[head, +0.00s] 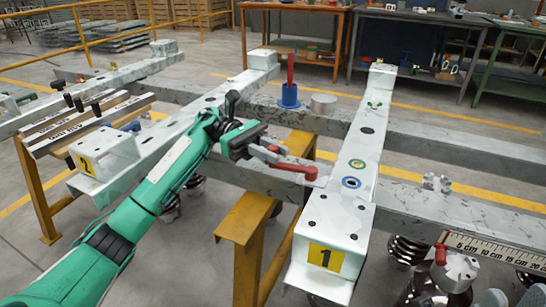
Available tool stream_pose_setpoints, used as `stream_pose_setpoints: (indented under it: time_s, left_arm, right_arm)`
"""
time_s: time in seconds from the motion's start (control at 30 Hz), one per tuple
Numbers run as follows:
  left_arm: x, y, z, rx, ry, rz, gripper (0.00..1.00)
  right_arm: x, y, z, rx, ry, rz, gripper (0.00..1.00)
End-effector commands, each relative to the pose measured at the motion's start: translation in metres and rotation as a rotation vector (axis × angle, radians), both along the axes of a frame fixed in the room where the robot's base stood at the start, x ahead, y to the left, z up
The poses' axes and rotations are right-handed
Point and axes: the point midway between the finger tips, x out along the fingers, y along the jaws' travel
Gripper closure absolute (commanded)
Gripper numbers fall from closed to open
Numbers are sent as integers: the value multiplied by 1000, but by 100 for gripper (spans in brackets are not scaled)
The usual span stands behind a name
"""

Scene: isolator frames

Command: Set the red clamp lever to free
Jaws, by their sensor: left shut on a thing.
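A red clamp lever (295,168) lies roughly level beside the white beam marked 1, its rounded end close to the beam's left side. My left gripper (262,151) reaches in from the left and is shut on the lever at its left part. The fingers partly cover the lever there, and its mount is hard to make out.
The white beam marked 1 (338,215) stands right of the gripper; the beam marked 2 (105,158) is at left. A blue base with an upright red pin (290,82) stands behind. A red-topped grey knob (455,268) is at lower right. Workbenches (415,45) line the back.

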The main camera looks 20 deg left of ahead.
Motion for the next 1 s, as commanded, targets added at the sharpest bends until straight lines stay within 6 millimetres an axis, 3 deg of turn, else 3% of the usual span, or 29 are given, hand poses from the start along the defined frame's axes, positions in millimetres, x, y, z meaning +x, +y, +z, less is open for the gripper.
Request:
stream_pose_setpoints:
  time_s: [0.67,0.7,0.77,1.0]
  left_arm:
    - [3,-1,1,-4,-3,5,100]
    - [3,-1,1,-4,-3,5,73]
    - [3,-1,1,-4,-3,4,61]
    - [2,0,0,-3,-1,2,60]
  right_arm:
    - [0,0,1,0,-11,1,64]
    - [0,0,2,0,-11,1,64]
    - [0,0,2,2,-12,0,64]
    - [0,0,2,2,-13,1,64]
